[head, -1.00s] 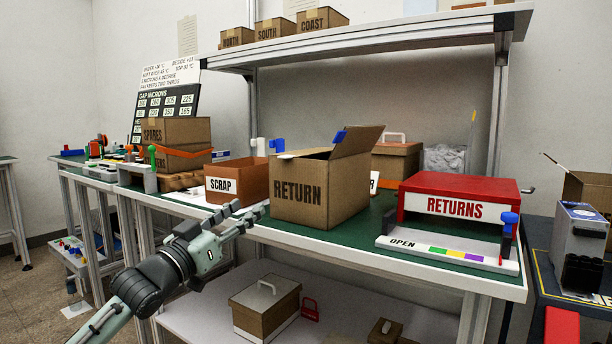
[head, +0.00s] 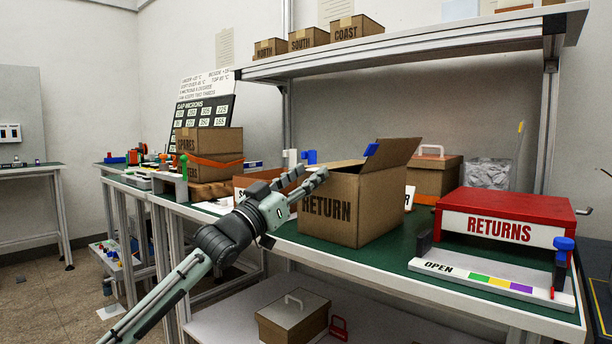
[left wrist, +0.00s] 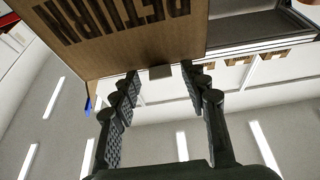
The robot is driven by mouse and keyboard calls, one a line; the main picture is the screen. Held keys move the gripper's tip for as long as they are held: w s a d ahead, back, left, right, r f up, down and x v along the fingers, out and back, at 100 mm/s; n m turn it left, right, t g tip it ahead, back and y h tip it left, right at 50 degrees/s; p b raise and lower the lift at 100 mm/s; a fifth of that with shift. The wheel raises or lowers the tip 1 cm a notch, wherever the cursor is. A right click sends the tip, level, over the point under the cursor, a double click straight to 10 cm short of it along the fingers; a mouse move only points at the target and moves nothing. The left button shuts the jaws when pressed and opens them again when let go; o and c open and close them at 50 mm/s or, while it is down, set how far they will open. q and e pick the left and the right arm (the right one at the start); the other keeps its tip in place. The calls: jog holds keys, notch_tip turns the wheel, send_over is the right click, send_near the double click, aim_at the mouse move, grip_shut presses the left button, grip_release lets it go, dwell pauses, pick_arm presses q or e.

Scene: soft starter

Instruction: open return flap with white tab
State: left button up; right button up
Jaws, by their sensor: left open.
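The cardboard RETURN box (head: 350,225) stands on the green bench top. Its right flap (head: 392,153) stands raised, with a blue tab (head: 371,150) on it. Another flap lies low across the left part of the top, partly behind my fingers. My left gripper (head: 310,178) is open at the box's upper left edge. In the left wrist view, the box (left wrist: 140,40) fills the top, its lettering upside down. A small shaded tab (left wrist: 160,72) sticks out from its edge between my open fingertips (left wrist: 160,77); its colour is unclear. My right gripper is not in view.
A red RETURNS unit (head: 500,215) stands right of the box, with a white OPEN ledge (head: 480,280) in front. An orange-brown bin (head: 262,181) is close on the left, behind my gripper. A shelf (head: 420,55) runs overhead.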

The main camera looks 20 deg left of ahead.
pick_arm(q)
grip_shut()
dwell(0.3)
